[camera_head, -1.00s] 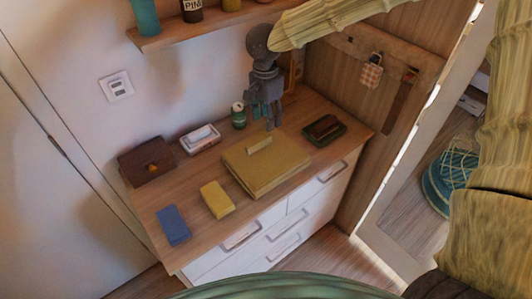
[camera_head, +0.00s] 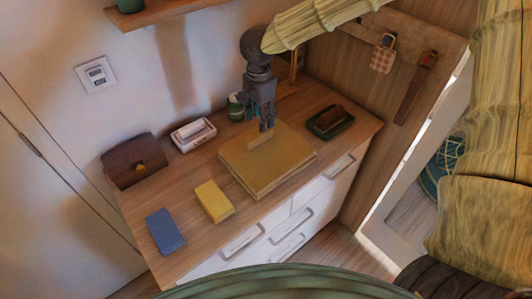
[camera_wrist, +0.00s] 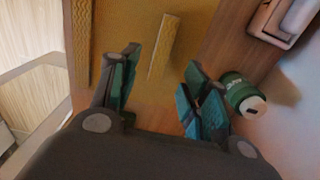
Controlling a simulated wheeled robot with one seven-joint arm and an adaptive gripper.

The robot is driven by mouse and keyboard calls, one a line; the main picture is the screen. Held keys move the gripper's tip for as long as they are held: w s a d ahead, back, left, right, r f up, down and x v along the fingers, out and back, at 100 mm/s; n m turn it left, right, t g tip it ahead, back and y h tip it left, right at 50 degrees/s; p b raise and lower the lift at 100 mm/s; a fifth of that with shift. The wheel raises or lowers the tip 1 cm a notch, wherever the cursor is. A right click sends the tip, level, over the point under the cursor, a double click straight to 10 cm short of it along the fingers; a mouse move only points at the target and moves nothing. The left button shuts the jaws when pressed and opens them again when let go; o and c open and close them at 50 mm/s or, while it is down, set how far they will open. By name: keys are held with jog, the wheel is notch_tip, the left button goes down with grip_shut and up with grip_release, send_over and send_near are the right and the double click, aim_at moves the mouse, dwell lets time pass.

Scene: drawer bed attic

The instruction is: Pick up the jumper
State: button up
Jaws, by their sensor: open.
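The jumper looks to be the flat, square mustard stack (camera_head: 285,165) on the wooden dresser top. A raised pale strip (camera_head: 260,141) stands on its upper face near the back. In the wrist view the jumper (camera_wrist: 200,20) fills the upper middle, and the strip (camera_wrist: 163,48) lies ahead between my fingers. My gripper (camera_head: 266,128) points down over the back part of the jumper, close to the strip. In the wrist view my gripper (camera_wrist: 160,70) has its two fingers apart, with nothing between the pads. I cannot tell the exact height of the fingertips above the jumper.
A green can (camera_head: 236,107) stands close beside my gripper, at right in the wrist view (camera_wrist: 243,95). A white dish (camera_head: 193,134), brown box (camera_head: 134,160), yellow block (camera_head: 214,201), blue block (camera_head: 165,231) and dark brush (camera_head: 328,121) surround the jumper. A wooden side panel bounds the right.

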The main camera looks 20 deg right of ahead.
aim_at(259, 135)
notch_tip(259, 135, down, 2)
jog(key=shift+d, duration=0.1)
jog(key=shift+s+a+f+p, duration=0.1)
jog(key=shift+a+f+p, duration=0.1)
jog(key=shift+f+p, duration=0.35)
jog(key=shift+a+f+p, duration=0.15)
jog(key=shift+f+p, duration=0.25)
jog(key=shift+f, duration=1.85)
grip_shut()
